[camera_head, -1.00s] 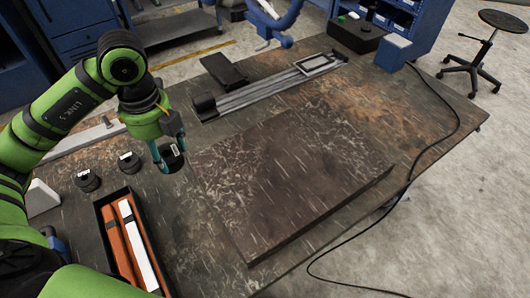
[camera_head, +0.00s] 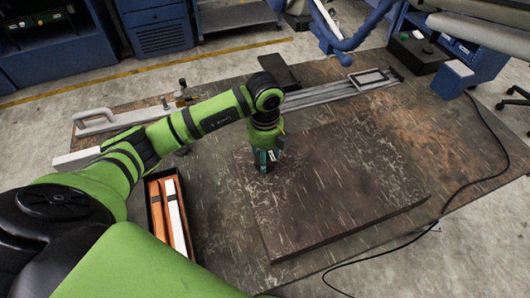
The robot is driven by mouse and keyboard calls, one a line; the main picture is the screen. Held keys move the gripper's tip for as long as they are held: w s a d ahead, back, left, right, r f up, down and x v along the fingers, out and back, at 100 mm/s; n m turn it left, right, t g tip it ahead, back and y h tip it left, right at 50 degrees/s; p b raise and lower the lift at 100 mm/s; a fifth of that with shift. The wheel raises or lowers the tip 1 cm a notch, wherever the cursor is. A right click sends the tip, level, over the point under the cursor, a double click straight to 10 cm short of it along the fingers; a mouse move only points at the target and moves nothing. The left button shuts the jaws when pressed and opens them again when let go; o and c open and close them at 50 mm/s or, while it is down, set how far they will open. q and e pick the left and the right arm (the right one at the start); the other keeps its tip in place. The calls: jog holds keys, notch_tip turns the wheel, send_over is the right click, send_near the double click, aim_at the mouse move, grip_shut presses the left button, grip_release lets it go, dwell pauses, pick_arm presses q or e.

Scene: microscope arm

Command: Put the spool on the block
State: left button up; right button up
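The block (camera_head: 350,190) is a wide, dark, scratched slab lying flat on the workbench. My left gripper (camera_head: 266,164) points down at the block's upper left part, with teal fingers. A small dark piece with a pale mark, seemingly the spool (camera_head: 271,156), shows between the fingers and is mostly hidden by them. I cannot tell whether it touches the block's top or is just above it. My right gripper is not in view.
A black box with orange and white bars (camera_head: 176,213) stands left of the block. A metal rail (camera_head: 335,92) and a black pad (camera_head: 279,70) lie behind it. A black cable (camera_head: 490,180) runs along the right. Most of the block's top is clear.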

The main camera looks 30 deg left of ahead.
pick_arm(q)
jog(key=shift+f, duration=0.4)
jog(key=shift+f, duration=0.1)
jog(key=o, duration=1.3)
notch_tip(320, 180, up, 12)
jog(key=shift+r+b, duration=0.15)
jog(key=shift+b, duration=1)
